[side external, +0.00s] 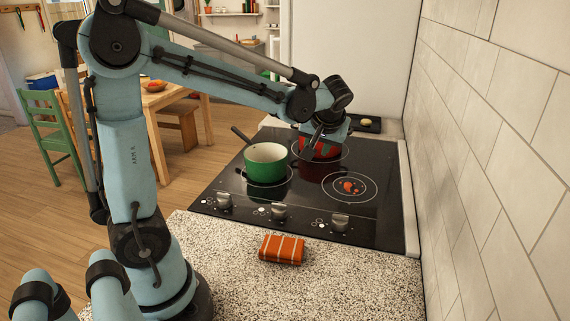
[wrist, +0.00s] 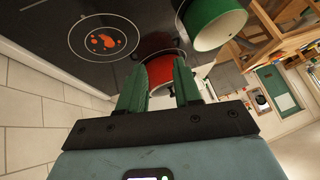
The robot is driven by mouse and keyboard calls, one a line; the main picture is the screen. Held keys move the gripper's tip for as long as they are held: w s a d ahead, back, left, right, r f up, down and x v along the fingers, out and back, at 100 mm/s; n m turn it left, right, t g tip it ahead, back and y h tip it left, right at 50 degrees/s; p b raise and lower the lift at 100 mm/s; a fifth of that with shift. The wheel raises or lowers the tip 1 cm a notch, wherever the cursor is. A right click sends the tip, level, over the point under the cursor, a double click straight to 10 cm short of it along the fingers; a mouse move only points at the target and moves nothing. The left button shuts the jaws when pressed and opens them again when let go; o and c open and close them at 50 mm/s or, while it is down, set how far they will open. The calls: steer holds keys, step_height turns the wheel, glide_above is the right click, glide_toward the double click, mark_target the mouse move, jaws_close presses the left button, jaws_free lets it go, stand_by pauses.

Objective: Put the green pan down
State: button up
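The green pan (side external: 266,162), white inside, appears to stand upright on the front-left burner of the black cooktop (side external: 316,205). Its dark handle points to the back left. It also shows at the top right of the wrist view (wrist: 214,24). My gripper (side external: 318,140) is to the right of and behind it, low at a red pot (side external: 331,150), clear of the green pan. In the wrist view, my gripper's green fingers (wrist: 159,64) are apart, with the red pot (wrist: 160,74) beyond and between them. Whether they touch the pot is not clear.
Orange-red food bits (side external: 350,186) lie on the front-right burner. An orange striped cloth (side external: 282,249) lies on the speckled counter (side external: 225,262) in front of the knobs. A tiled wall (side external: 490,150) bounds the right side. A small dark tray (side external: 372,127) sits behind the cooktop.

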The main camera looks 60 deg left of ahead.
steer(key=s+d+f+m+t+h, duration=0.2)
steer(key=s+d+m+t+h, duration=0.2)
steer(key=s+d+m, duration=0.5)
steer(key=s+d+h, duration=0.2)
steer(key=d, duration=0.3)
steer(key=shift+h, duration=0.4)
steer(key=shift+w, duration=0.1)
steer(key=n+g, duration=0.7)
steer(key=n, duration=2.7)
glide_above(272, 181)
steer(key=f, duration=0.2)
steer(key=shift+y, duration=0.3)
step_height(272, 181, down, 11)
steer(key=shift+f, duration=0.15)
